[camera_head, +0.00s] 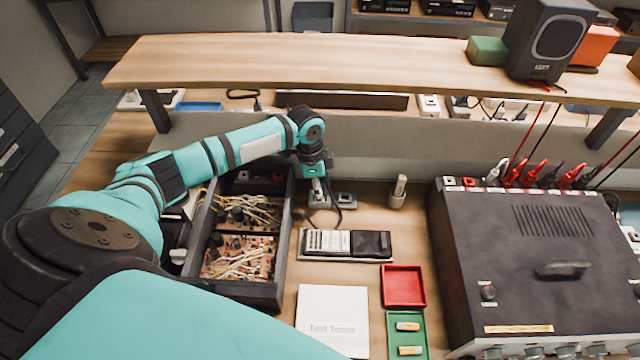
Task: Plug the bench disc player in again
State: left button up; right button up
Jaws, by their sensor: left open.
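My left gripper (316,182) points down at the back of the bench, right of the open-topped dark chassis. It is open, with its tips close to a small pale plug-like piece (318,198); I cannot tell whether they touch it. A grey socket block (346,199) sits just right of it, and a black cord (334,214) loops in front. The dark chassis (284,240) shows circuit boards and loose wires inside; I cannot tell whether it is the disc player. My left arm hides part of the chassis's back and left. My right gripper is out of view.
A black powered unit (540,260) with red and black leads fills the right. A remote-like device (345,244), white booklet (332,318), red tray (403,287) and green battery tray (393,334) lie in front. A wooden shelf (300,62) spans above the back.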

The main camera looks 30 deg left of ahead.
pick_arm(q)
notch_tip(320, 180, up, 17)
jog(key=a+p, duration=0.1)
jog(key=p, duration=0.5)
jog(key=shift+s+a, duration=0.25)
jog(key=shift+s, duration=0.2)
dwell(0.3)
jog(key=shift+f, duration=0.15)
